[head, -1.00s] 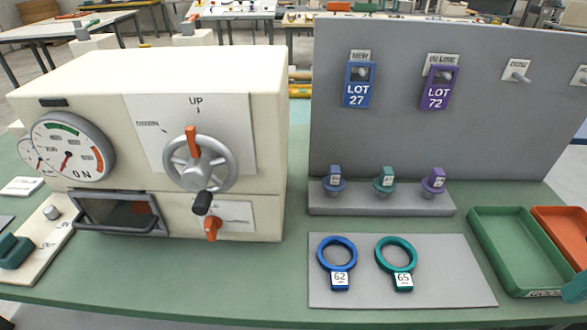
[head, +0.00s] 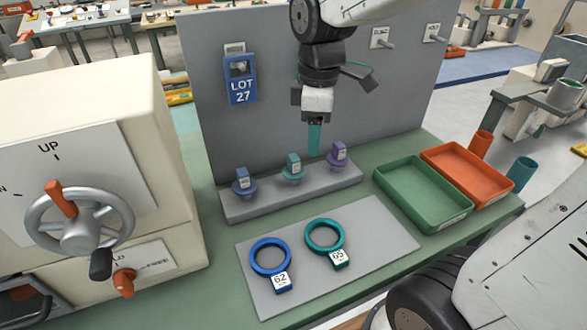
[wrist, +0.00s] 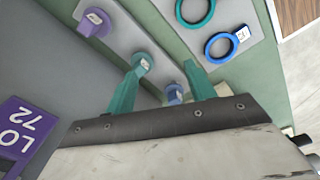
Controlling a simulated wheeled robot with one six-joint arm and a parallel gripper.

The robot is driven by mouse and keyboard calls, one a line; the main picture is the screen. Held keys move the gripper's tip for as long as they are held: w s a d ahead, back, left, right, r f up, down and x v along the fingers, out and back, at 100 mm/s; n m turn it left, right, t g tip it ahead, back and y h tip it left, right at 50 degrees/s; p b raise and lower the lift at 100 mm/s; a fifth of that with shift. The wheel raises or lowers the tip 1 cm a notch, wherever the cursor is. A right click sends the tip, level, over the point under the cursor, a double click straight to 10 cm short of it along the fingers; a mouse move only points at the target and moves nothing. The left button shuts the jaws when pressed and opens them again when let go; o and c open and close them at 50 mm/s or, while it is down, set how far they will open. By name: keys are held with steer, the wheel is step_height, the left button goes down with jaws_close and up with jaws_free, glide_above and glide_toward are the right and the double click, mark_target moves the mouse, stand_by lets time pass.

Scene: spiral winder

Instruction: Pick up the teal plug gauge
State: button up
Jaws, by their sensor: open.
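The teal plug gauge (head: 293,167) stands upright on the grey rack, between a blue plug gauge (head: 243,184) and a purple plug gauge (head: 337,155). My gripper (head: 314,153) points down with teal fingers, above and slightly right of the teal plug gauge in the head view. In the wrist view my gripper (wrist: 163,67) is open and empty. There the teal plug gauge (wrist: 141,64) shows by the left fingertip; whether they touch I cannot tell. The purple gauge (wrist: 94,22) and blue gauge (wrist: 174,94) are also in the wrist view.
A blue ring (head: 270,257) and teal ring (head: 324,237) lie on the grey mat (head: 385,228) in front. A grey back panel (head: 205,95) rises behind the rack. Green (head: 428,212) and orange (head: 490,186) trays stand right. The winder with handwheel (head: 80,220) stands left.

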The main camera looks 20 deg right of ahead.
mark_target(294, 157)
steer(key=w+f+n, duration=0.1)
steer(key=w, duration=0.1)
steer(key=w+a+f+n, duration=0.1)
steer(key=w+f+n, duration=0.1)
steer(key=w, duration=0.1)
steer(key=w+f+n, duration=0.1)
steer(key=w+n, duration=0.1)
steer(key=shift+w+a+f, duration=0.15)
steer(key=shift+a+f, duration=0.1)
steer(key=shift+a, duration=0.05)
steer(key=shift+w+f+n, duration=0.15)
steer(key=shift+f+n, duration=0.1)
steer(key=shift+n, duration=0.15)
steer(key=f, duration=0.7)
steer(key=shift+d+f, duration=0.3)
steer(key=c, duration=1.1)
